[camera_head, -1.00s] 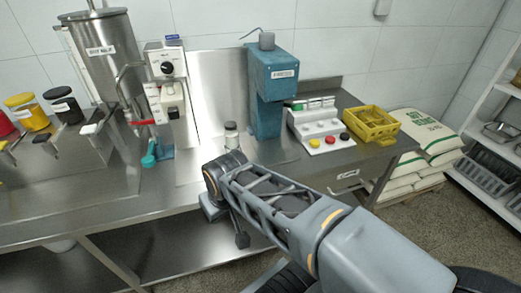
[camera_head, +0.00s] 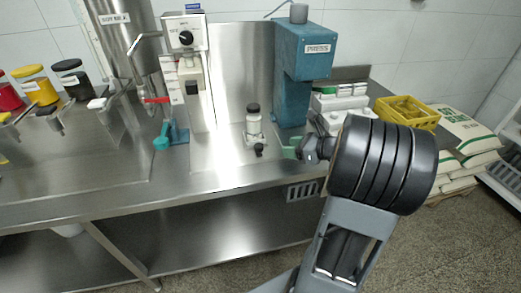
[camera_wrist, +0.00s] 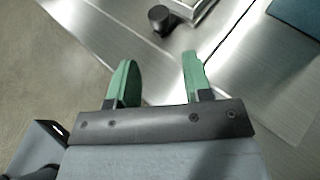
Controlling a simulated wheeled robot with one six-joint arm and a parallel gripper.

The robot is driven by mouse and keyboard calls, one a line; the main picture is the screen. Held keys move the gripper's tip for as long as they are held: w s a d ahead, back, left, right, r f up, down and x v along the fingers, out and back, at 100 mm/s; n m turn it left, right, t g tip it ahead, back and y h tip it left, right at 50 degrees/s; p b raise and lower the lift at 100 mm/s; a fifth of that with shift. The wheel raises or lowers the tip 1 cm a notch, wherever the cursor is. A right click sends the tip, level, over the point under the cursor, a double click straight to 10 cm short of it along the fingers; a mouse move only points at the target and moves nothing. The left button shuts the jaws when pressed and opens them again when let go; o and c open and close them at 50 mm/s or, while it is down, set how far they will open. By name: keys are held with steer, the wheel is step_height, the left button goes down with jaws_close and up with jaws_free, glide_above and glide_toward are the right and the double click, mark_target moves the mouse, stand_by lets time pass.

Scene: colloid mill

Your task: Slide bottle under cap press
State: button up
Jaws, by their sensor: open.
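The bottle (camera_head: 253,127), clear with a dark cap, stands upright on the steel bench in the head view, left of the press. A dark knob (camera_head: 259,150) sits just in front of it, and it also shows in the wrist view (camera_wrist: 160,18) beside a metal frame (camera_wrist: 192,8). The teal press (camera_head: 303,55), labelled PRESS, stands right of and behind the bottle. My gripper (camera_wrist: 157,68) is open, its green fingers apart and empty, with the knob beyond the fingertips. In the head view my gripper (camera_head: 291,148) is right of the knob, mostly hidden by my arm.
A dispenser with a dial (camera_head: 186,40) and a teal-handled part (camera_head: 163,142) stand left of the bottle. A yellow crate (camera_head: 407,112) is at the right. The bench front (camera_head: 215,170) is clear.

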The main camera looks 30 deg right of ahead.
mark_target(262, 147)
steer(key=x, duration=1.2)
steer(key=shift+w+a+f+b, duration=0.1)
steer(key=shift+a+b, duration=0.05)
steer(key=shift+b, duration=0.25)
jaws_close()
